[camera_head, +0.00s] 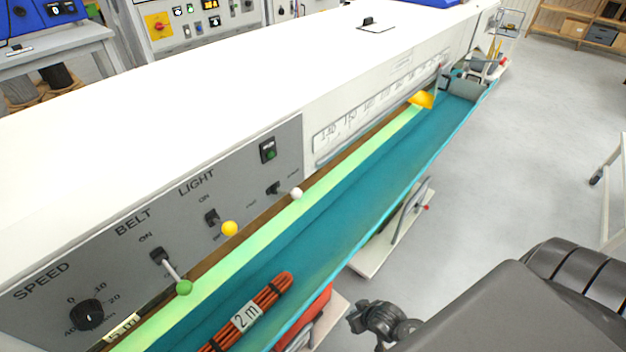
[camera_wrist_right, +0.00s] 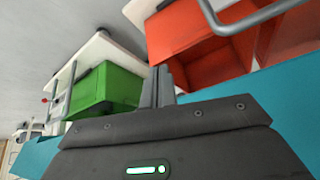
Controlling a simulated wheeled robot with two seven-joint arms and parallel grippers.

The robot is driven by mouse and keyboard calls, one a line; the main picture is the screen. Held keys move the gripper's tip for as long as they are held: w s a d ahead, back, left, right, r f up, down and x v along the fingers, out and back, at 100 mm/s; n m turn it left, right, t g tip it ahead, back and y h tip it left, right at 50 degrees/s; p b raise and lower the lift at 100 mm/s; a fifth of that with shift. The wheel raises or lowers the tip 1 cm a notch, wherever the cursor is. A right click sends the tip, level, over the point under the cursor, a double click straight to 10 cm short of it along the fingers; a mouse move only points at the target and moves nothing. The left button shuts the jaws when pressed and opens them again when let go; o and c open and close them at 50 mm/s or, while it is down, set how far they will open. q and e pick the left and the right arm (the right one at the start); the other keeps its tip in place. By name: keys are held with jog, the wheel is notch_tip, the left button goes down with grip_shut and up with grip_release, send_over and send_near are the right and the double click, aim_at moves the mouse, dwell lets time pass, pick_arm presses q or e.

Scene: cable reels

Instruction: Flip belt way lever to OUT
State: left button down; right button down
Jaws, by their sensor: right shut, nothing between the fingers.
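A grey control panel (camera_head: 215,215) on the white machine's side carries several levers. The lever with the white knob (camera_head: 296,193) sits at the panel's right end, its black base (camera_head: 273,188) between small labels I cannot read. Its knob points out to the right, over the belt trough. A lever with a yellow knob (camera_head: 229,228) is under LIGHT and one with a green knob (camera_head: 184,287) under BELT. My right gripper (camera_wrist_right: 157,86) is shut and empty, low in front of the trough and apart from the levers. My left gripper is out of view.
The teal trough (camera_head: 350,225) runs along the machine, with an orange cable bundle (camera_head: 262,303) tagged 2 m in it. An orange bin (camera_wrist_right: 195,45) and a green bin (camera_wrist_right: 105,88) show in the right wrist view.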

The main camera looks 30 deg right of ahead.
aim_at(296, 194)
jog(key=w+r+t+p, duration=0.1)
jog(key=w+r, duration=0.1)
jog(key=r, duration=0.8)
jog(key=w+r+t+p, duration=0.1)
jog(key=w+r, duration=0.1)
jog(key=r, duration=0.7)
jog(key=w+d+r+m+t+y, duration=0.1)
jog(key=w+d+r+m+y, duration=0.1)
jog(key=r, duration=0.5)
jog(key=w+d+r+m+t+y, duration=0.1)
jog(key=w+d+r+m+y, duration=0.1)
jog(key=w+r+y, duration=0.3)
jog(key=w+d+r+m+t+y+p, duration=0.1)
jog(key=w+r+y, duration=0.3)
jog(key=r, duration=0.6)
jog(key=shift+d+r+m+t+y, duration=0.2)
jog(key=shift+d+m+t+y, duration=0.25)
jog(key=shift+d+y, duration=0.3)
jog(key=shift+a, duration=0.1)
jog(key=w+a+f+p, duration=0.1)
jog(key=w+a+p, duration=0.3)
jog(key=a, duration=0.6)
jog(key=shift+w+a+f, duration=0.2)
jog(key=shift+w+a, duration=0.1)
jog(key=shift+w, duration=0.05)
